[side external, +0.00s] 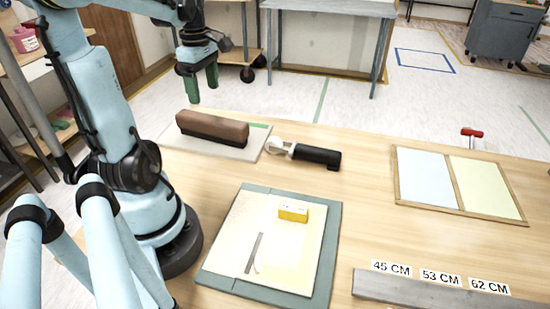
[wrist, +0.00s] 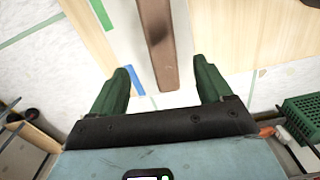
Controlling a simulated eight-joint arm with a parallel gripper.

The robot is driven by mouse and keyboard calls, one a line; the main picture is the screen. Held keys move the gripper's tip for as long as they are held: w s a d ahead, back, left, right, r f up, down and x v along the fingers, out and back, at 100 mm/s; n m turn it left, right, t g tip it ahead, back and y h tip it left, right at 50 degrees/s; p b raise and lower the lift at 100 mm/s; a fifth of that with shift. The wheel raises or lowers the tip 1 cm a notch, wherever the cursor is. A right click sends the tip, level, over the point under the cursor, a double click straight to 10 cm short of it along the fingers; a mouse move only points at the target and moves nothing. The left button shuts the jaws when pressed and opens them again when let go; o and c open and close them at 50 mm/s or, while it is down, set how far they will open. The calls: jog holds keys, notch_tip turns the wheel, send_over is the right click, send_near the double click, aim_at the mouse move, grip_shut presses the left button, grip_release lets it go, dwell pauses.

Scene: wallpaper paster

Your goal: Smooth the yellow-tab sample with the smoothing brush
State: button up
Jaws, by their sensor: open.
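The smoothing brush, a long brown block (side external: 212,127), lies on a pale tray (side external: 246,152) at the table's back left. In the wrist view the brush (wrist: 157,40) extends from the top edge to between the finger lines. My gripper (side external: 202,88) hangs above and beyond the tray, its two green fingers apart. In the wrist view the gripper (wrist: 163,68) is open and empty. A cream sheet (side external: 285,240) lies on a teal board at the front middle, with a yellow block or tab (side external: 293,211) and a thin grey strip (side external: 254,253) on it.
A black-handled tool with a white head (side external: 315,155) lies right of the tray. A framed blue-and-yellow panel (side external: 398,175) and a red-handled tool (side external: 472,133) are at the right. A grey bar (side external: 440,293) with centimetre labels lies at the front right. The table's centre right is bare.

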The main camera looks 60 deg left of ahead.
jog(key=w+d+m, duration=0.1)
jog(key=d+m, duration=0.1)
jog(key=w+d+m, duration=0.1)
jog(key=w+d+m+t+y, duration=0.1)
jog(key=w+d+m, duration=0.1)
jog(key=shift+w+d+r+m, duration=0.1)
jog(key=shift+d+r+m, duration=0.15)
jog(key=shift+d+m, duration=0.1)
jog(key=w+d+m+t, duration=0.2)
jog(key=d+m+t, duration=0.1)
jog(key=d+m, duration=0.7)
jog(key=w+d+m+t+h, duration=0.1)
jog(key=w+d+m+t, duration=0.1)
jog(key=d+m, duration=0.8)
jog(key=shift+w+d+f+t, duration=0.35)
jog(key=shift+d+f+t, duration=0.1)
jog(key=shift+d+t, duration=0.15)
jog(key=shift+a, duration=0.1)
